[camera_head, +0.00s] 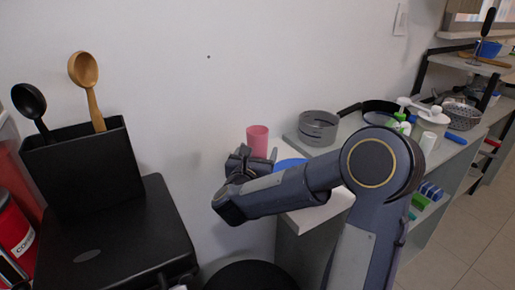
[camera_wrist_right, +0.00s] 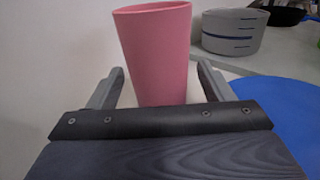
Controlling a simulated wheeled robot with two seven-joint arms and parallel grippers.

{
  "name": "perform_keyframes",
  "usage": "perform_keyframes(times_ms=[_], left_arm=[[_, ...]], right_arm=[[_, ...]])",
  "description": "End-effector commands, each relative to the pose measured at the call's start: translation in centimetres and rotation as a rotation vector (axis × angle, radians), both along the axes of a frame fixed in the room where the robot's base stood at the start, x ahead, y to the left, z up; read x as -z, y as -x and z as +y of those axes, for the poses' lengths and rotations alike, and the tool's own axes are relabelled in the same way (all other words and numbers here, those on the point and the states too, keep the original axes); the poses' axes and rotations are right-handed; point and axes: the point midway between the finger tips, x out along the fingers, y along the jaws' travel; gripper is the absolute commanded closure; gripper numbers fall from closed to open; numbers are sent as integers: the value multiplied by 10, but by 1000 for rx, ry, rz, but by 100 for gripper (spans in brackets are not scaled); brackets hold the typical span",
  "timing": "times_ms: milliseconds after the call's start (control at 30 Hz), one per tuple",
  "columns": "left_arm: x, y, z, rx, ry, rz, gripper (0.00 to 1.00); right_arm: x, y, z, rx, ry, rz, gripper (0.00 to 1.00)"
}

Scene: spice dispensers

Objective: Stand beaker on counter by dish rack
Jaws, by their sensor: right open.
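A pink beaker (camera_head: 257,139) stands upright near the wall at the counter's near end. It also shows in the right wrist view (camera_wrist_right: 158,50), where its lower part sits between the two fingers and its base is hidden behind the gripper body. My right gripper (camera_head: 254,158) is open, with one finger on either side of the beaker. Gaps show between the fingers and the beaker in the wrist view. The counter (camera_head: 312,216) is pale and partly hidden by my right arm. I cannot make out a dish rack for certain. My left gripper is out of view.
A blue round dish (camera_wrist_right: 270,115) lies right of the beaker, close to the right finger. A dark pan (camera_head: 383,107) and bottles are farther right. A black box with spoons (camera_head: 85,165) stands left.

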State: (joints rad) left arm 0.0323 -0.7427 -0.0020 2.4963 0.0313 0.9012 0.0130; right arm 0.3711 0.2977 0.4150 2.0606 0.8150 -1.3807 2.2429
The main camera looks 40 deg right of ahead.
Motion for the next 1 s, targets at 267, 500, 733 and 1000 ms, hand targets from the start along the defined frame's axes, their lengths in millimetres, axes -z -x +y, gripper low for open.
perform_keyframes(times_ms=[267,500,733,1000], left_arm=[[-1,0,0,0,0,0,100],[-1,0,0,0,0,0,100],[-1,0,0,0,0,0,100],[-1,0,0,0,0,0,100]], right_arm=[[1,-5,-6,-1,0,1,26],[0,-5,-6,-1,0,1,51],[0,-5,-6,-1,1,1,80],[-1,-5,-6,-1,1,1,80]])
